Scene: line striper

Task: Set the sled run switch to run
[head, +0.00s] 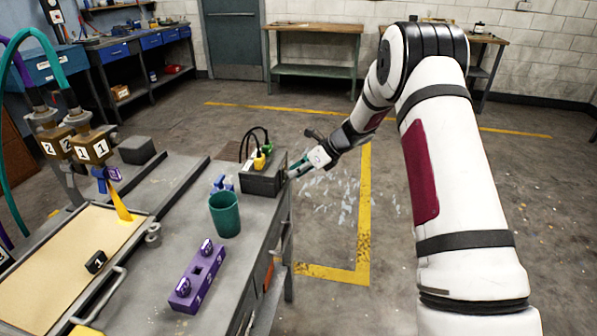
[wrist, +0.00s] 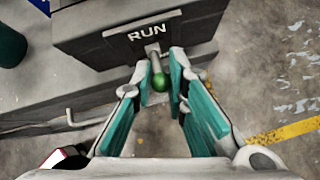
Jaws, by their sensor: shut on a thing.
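The sled run switch is a short metal lever with a green ball knob (wrist: 160,83), on the side of a dark grey box (head: 262,182). The word RUN is printed in white on the box's panel (wrist: 120,48), just above the lever in the wrist view. My gripper (wrist: 159,66) is shut on the lever, with its teal fingers on either side of it. In the head view my gripper (head: 297,170) is at the box's right side. The lever is hidden there, and I cannot tell its exact tilt.
The box stands at the right edge of a grey bench (head: 172,190). A green cup (head: 225,216), a blue item (head: 221,184) and a purple block with numbered slots (head: 200,277) are near it. Open floor (head: 330,215) lies right of the bench.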

